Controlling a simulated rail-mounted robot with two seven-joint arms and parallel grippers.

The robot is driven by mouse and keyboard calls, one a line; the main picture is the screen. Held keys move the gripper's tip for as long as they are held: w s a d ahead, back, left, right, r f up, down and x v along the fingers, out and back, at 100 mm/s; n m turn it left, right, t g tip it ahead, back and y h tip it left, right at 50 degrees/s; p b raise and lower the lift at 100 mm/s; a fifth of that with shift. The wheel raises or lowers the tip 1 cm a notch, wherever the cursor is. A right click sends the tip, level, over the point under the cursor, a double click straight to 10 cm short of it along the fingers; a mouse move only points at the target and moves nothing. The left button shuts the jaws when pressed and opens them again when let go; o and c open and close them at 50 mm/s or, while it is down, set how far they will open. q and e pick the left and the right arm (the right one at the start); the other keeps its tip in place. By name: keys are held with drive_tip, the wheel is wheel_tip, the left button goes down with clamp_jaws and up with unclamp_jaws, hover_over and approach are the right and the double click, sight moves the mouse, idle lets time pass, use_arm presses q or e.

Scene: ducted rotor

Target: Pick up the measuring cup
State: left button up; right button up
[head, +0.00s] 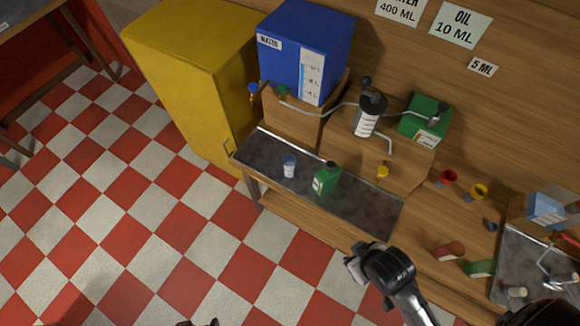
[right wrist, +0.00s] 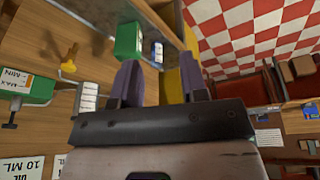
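A small white cup with blue on it (head: 290,166), which looks like the measuring cup, stands on the dark metal counter in the head view. In the right wrist view it seems to show beyond the fingers (right wrist: 158,53), beside the green bottle. My right gripper (head: 356,264) is in front of the counter, to the lower right of the cup and well apart from it. In the right wrist view its two fingers (right wrist: 160,78) are spread with nothing between them. Only a dark sliver, perhaps my left gripper (head: 212,322), shows at the bottom edge; its state cannot be made out.
A green bottle (head: 326,180) stands just right of the cup on the counter (head: 365,208). Behind are a blue tank (head: 300,45), a black-topped dispenser (head: 370,108) and a green can (head: 423,115). A yellow cabinet (head: 195,70) stands left. The checkered floor in front is clear.

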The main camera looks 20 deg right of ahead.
use_arm(q)
drive_tip(key=shift+a, duration=0.2)
use_arm(e)
drive_tip(key=o, duration=1)
drive_tip(key=shift+w, duration=0.1)
